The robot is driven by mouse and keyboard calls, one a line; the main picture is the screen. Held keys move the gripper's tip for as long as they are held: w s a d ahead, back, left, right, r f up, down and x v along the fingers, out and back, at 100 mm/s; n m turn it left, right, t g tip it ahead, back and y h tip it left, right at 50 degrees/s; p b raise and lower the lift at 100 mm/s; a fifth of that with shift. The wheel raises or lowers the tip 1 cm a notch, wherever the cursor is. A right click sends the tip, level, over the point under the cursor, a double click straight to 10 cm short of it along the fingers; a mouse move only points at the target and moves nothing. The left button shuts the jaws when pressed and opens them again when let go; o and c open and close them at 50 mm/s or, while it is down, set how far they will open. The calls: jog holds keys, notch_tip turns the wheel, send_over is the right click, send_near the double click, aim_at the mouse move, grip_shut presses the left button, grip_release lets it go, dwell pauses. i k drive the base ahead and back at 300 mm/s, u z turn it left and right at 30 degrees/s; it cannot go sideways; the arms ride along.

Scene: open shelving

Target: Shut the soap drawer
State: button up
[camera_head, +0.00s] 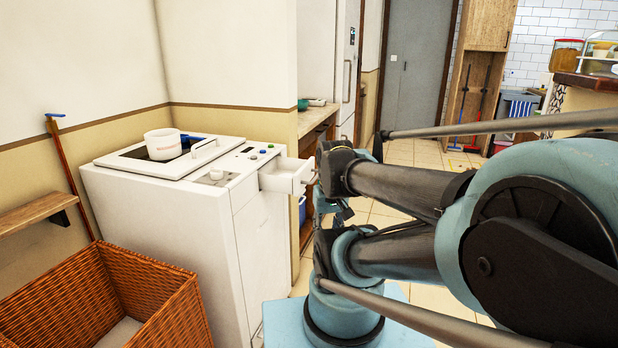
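The soap drawer (287,177) is a small white drawer at the upper front of the white washing machine (165,230). It is pulled out and sticks out to the right from the machine's front. My gripper (322,190) is just right of the drawer's front end, partly hidden behind my dark arm links. I cannot tell whether it touches the drawer, or whether its fingers are open or shut.
A white bowl (163,144) stands on the machine's top. A wicker basket (110,295) is at the lower left, below a wooden shelf (38,208). A wooden counter (317,122) stands behind the machine. Tiled floor (425,152) is open toward the grey door (412,70).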

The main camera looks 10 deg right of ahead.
aim_at(287, 175)
jog(key=z, duration=0.8)
jog(key=k, duration=1.35)
jog(key=u, duration=0.4)
jog(key=i, duration=1)
